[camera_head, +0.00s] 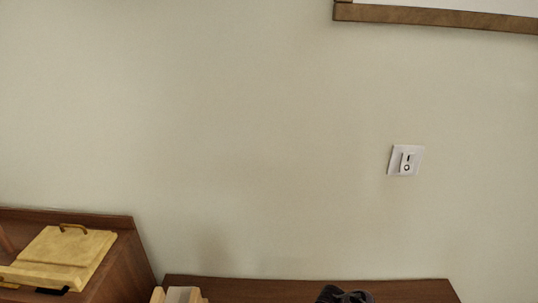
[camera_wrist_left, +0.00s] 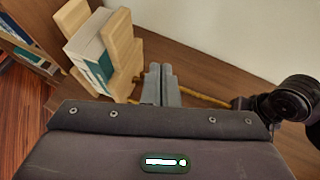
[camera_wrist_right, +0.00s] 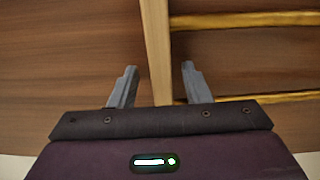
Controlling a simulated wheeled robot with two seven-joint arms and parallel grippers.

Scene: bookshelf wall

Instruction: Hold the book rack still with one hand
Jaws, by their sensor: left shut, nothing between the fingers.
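The book rack has a stepped light wood end (camera_wrist_left: 122,50) at the upper left of the left wrist view, with brass-coloured rods (camera_wrist_left: 205,98) running right. White and green books stand against that end. Its top shows at the bottom edge of the head view (camera_head: 158,296). My left gripper (camera_wrist_left: 161,72) has its fingers together, empty, to the right of the books and near the rods. In the right wrist view, a light wood panel of the rack (camera_wrist_right: 157,50) stands between the spread fingers of my right gripper (camera_wrist_right: 158,72). Gaps show on both sides.
The rack stands on a brown wooden top (camera_head: 250,290) against a plain wall. A cabinet at the lower left bears a yellow box with a handle (camera_head: 65,250). Another shelf with books (camera_wrist_left: 35,58) is at the far left. A wall switch (camera_head: 405,161) is at the right.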

